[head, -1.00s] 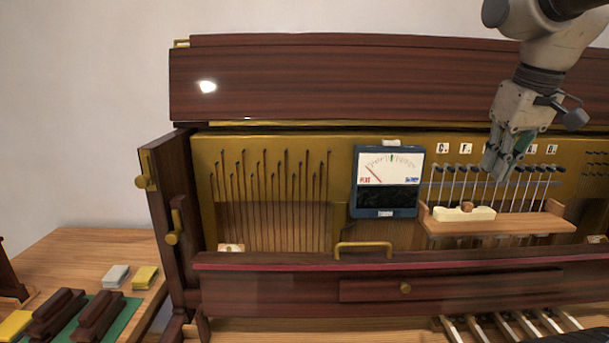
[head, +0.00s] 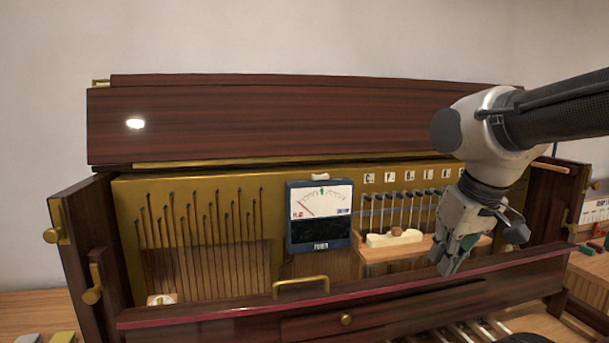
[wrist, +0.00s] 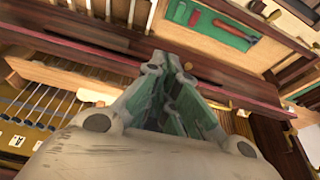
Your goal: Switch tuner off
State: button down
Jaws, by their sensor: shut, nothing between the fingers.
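The tuner (head: 319,231) is a dark blue box with a white needle dial on top and a dark lower face. It stands on the gold panel inside the open piano, left of the lettered pins. A small pale piece (head: 320,177) sits on its top edge. The needle leans to the left of the scale. My gripper (head: 446,268) is shut and empty, right of and lower than the tuner, in front of the wooden shelf and near the front rail. In the wrist view my gripper (wrist: 178,82) points over the rail, and the tuner does not show there.
A wooden shelf (head: 385,254) with a cream block (head: 393,239) is right of the tuner. A brass handle (head: 300,283) rises from the rail below it. The wrist view shows a green mat (wrist: 205,24) with a red-handled tool (wrist: 232,29).

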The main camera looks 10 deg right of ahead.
jog(key=w+a+r+t, duration=0.1)
jog(key=w+a+r, duration=0.2)
jog(key=w+r, duration=0.4)
jog(key=w+a+r+t, duration=0.2)
jog(key=w+a+r, duration=0.2)
jog(key=w+r, duration=0.3)
jog(key=w+a+r+t, duration=0.2)
jog(key=w+r, duration=0.6)
jog(key=w, duration=0.4)
jog(key=shift+w+a+m, duration=0.3)
jog(key=shift+w+a, duration=0.1)
jog(key=shift+a, duration=0.4)
jog(key=shift+f, duration=0.1)
send_over(320, 177)
jog(key=d, duration=0.3)
jog(key=f, duration=0.7)
jog(key=shift+a, duration=0.2)
jog(key=f, duration=0.3)
jog(key=shift+w+f, duration=0.1)
jog(key=shift+w, duration=0.1)
jog(key=shift+f, duration=0.45)
